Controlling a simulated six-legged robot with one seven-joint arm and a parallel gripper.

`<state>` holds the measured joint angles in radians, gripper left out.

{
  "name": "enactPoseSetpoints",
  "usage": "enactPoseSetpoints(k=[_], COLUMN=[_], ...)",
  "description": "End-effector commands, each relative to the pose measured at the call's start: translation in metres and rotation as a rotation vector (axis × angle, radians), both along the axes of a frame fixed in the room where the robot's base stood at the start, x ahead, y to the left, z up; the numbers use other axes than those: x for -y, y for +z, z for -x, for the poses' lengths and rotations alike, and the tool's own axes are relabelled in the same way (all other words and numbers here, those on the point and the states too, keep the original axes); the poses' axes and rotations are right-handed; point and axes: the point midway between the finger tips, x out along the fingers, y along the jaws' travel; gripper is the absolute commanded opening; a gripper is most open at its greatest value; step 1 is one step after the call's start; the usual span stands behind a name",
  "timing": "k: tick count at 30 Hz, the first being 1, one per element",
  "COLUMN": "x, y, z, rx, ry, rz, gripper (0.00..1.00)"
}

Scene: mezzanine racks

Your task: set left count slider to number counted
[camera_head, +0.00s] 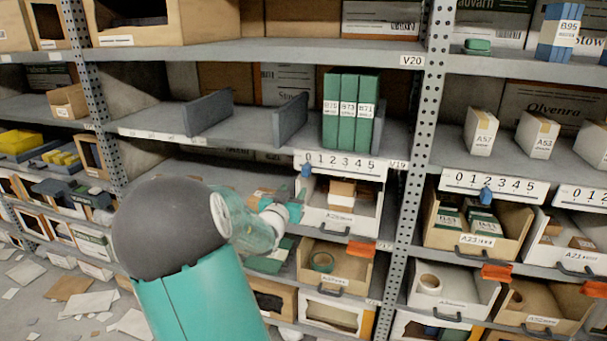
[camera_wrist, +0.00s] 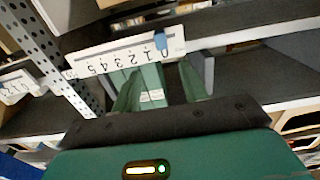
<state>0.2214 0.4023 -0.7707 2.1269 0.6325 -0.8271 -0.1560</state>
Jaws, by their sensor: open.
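The left count scale (camera_head: 342,166) is a white strip numbered 0 to 5 on the shelf edge above a white bin (camera_head: 340,222). Its blue slider (camera_head: 306,171) sits at 0. Small brown boxes (camera_head: 343,188) lie in that bin; some may be hidden. My gripper (camera_head: 284,209) is just left of and below the slider, in front of the shelf. In the wrist view the scale (camera_wrist: 110,57) appears upside down, with the blue slider (camera_wrist: 162,41) at its 0 end. My gripper's green fingers (camera_wrist: 160,86) are spread below it in the picture, with nothing between them.
A second scale (camera_head: 494,187) to the right has its blue slider (camera_head: 486,196) near 2. A perforated post (camera_head: 409,180) stands between the bays. Green binders (camera_head: 350,110) stand on the shelf above. Bins with orange tags crowd the lower shelves.

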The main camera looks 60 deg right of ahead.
Motion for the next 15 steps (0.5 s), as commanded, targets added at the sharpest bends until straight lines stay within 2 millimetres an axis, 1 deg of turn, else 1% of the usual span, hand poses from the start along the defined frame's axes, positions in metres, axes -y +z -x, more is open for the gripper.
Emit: enactPoseSetpoints(k=[5, 15], x=[0.028, 0.093], y=[-0.001, -0.001], z=[-0.005, -0.017], rx=[-0.001, -0.001], ry=[0.0, 0.003], rz=[-0.001, -0.002], gripper=[0.44, 0.44])
